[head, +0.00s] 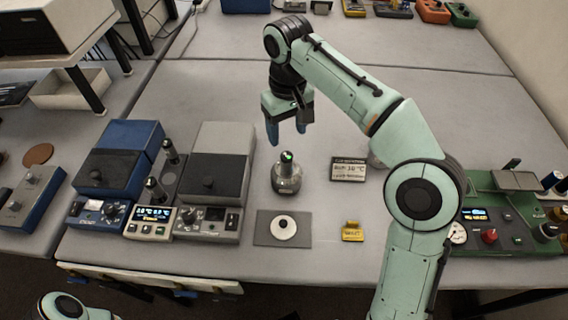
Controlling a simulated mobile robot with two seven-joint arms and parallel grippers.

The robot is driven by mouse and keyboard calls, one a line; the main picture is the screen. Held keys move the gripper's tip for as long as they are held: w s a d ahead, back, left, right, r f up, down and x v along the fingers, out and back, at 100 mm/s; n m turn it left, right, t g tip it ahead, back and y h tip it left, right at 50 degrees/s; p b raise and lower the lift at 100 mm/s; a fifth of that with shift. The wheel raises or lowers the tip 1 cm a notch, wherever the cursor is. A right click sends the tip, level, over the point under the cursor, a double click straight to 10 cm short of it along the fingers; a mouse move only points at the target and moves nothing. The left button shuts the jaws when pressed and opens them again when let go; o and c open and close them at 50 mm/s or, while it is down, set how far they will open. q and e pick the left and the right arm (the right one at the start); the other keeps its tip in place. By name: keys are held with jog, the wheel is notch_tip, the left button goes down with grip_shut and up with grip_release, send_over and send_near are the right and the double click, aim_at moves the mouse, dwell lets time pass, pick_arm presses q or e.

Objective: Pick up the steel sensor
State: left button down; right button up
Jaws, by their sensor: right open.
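A rounded steel-grey piece with a black top and a small green light (286,178) stands upright on the grey bench, near the middle of the head view. It looks like the steel sensor. My right gripper (288,138) points down with its two blue-grey fingers apart and nothing between them. In the picture it is just above and behind the piece, not around it. Only a bit of my left arm shows at the bottom left; its gripper is out of view.
A grey plate with a white disc (284,228) and a yellow tag (352,232) lie in front. A small sign (348,169) stands right. Boxed instruments (216,180) with black-topped cylinders (153,189) stand left; a green panel (500,212) is right.

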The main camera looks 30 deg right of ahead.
aim_at(286, 155)
notch_tip(286, 155, down, 3)
jog(key=shift+s+f+b, duration=0.15)
jog(key=shift+f+b, duration=0.05)
jog(key=shift+b, duration=0.2)
jog(key=shift+f, duration=0.55)
jog(key=f+b, duration=0.1)
jog(key=f, duration=0.3)
jog(key=shift+s+a+f+b, duration=0.15)
jog(key=shift+a+b, duration=0.05)
jog(key=shift+b, duration=0.2)
jog(key=shift+f, duration=0.35)
pick_arm(q)
jog(key=f, duration=0.1)
jog(key=s+f, duration=0.1)
jog(key=f, duration=0.1)
jog(key=shift+s+f, duration=0.1)
jog(key=shift+f, duration=0.15)
pick_arm(e)
grip_shut()
jog(key=shift+r, duration=0.1)
